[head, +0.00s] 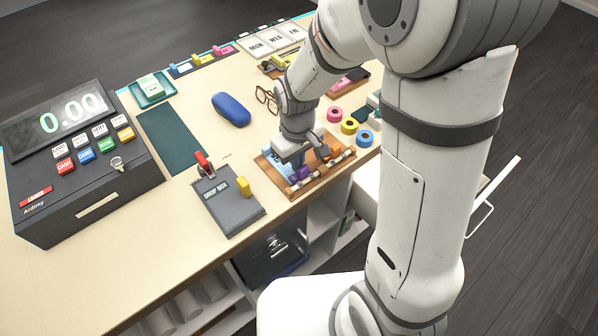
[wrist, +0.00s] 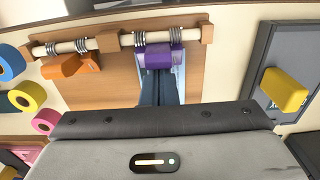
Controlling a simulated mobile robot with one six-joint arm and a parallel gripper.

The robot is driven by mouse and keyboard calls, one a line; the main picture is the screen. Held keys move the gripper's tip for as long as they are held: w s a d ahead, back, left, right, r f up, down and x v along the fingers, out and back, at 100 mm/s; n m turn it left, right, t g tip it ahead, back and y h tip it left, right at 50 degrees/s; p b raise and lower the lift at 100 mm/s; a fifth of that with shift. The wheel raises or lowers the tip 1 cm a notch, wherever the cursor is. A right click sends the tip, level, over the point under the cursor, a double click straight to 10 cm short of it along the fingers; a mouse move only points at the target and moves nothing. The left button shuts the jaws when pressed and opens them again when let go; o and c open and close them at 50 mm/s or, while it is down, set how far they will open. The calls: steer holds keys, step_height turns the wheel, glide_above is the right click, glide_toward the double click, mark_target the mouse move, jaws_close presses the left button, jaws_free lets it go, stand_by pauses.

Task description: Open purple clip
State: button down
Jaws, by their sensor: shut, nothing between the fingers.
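The purple clip (head: 301,173) hangs on the wooden rail at the front of a small brown board. In the wrist view the purple clip (wrist: 158,55) sits below metal rings on the rail, over a light blue strip (wrist: 179,76). My gripper (head: 297,164) points down over the board, close behind the clip. In the wrist view my gripper's dark fingers (wrist: 158,76) are together and empty, their tips next to the clip's lower edge. Whether they touch the clip I cannot tell.
An orange clip (wrist: 65,66) hangs on the same rail (wrist: 110,42). A grey drop box plate (head: 228,200) with a yellow block (head: 244,187) lies left of the board. Pink, yellow and blue tape rolls (head: 349,126) stand to the right. A cash register (head: 80,155) stands far left.

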steer(key=shift+s+d+f+b, duration=0.1)
steer(key=shift+s+d, duration=0.25)
steer(key=shift+s, duration=0.3)
steer(key=shift+s+d+f+b, duration=0.15)
steer(key=shift+s+d, duration=0.2)
steer(key=shift+s, duration=0.25)
steer(key=shift+s+d+f+b, duration=0.1)
steer(key=shift+s+d, duration=0.25)
steer(key=shift+s, duration=0.3)
steer(key=shift+s+d+r, duration=0.15)
steer(key=shift+s+d, duration=0.25)
steer(key=shift+s, duration=0.05)
steer(key=shift+w+a+r+p, duration=0.1)
steer(key=shift+w+r+p, duration=0.15)
steer(key=shift+r+p, duration=0.45)
step_height(320, 180, up, 8)
steer(key=p, duration=0.6)
steer(key=shift+s+d, duration=0.25)
steer(key=shift+s, duration=0.1)
